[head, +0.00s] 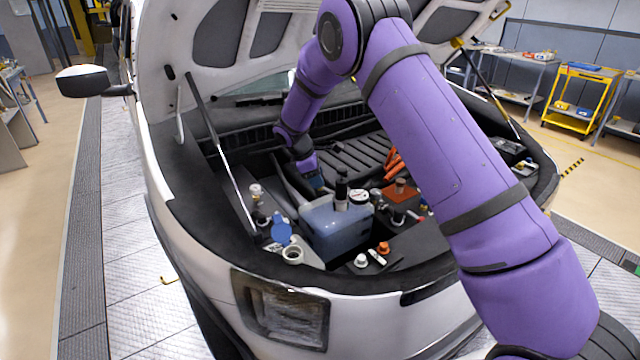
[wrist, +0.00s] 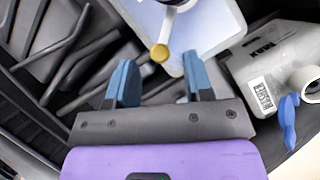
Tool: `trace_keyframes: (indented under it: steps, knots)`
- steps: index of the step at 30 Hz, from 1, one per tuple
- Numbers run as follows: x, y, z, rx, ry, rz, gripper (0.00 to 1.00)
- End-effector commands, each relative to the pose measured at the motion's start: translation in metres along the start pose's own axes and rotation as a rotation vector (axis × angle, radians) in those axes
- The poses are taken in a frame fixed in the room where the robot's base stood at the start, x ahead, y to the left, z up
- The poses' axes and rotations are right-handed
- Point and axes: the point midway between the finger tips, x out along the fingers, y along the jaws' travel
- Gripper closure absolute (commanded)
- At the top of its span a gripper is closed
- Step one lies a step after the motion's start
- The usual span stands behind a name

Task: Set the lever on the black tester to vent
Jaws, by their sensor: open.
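The black tester (head: 341,192) stands upright on top of the translucent bluish coolant tank (head: 335,228), with a round white-faced gauge (head: 359,197) beside it. In the wrist view only part of the tester shows at the top edge. A pale stem with a yellow round end, seemingly its lever (wrist: 160,52), points toward my gripper (wrist: 160,80). My gripper is open and empty, its two blue fingers on either side of the yellow end's line. I cannot tell whether they touch it or which setting the lever is on. In the head view my gripper (head: 316,181) is partly hidden behind the tester.
A washer tank (wrist: 268,65) with an open neck and blue cap (wrist: 288,115) lies right in the wrist view; the cap (head: 281,230) also shows in the head view. White and orange caps (head: 383,248) sit at the bay's front. Orange cables (head: 392,160) lie behind. The raised hood is overhead.

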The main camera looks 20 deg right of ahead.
Motion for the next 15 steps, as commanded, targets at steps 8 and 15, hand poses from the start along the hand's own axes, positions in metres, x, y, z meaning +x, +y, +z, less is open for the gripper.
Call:
trace_keyframes:
  steps: [8, 15]
  knots:
    - [0.027, 0.000, 0.001, 0.001, 0.000, -0.001, 0.53]
    - [0.030, 0.000, 0.001, 0.001, 0.000, 0.000, 0.53]
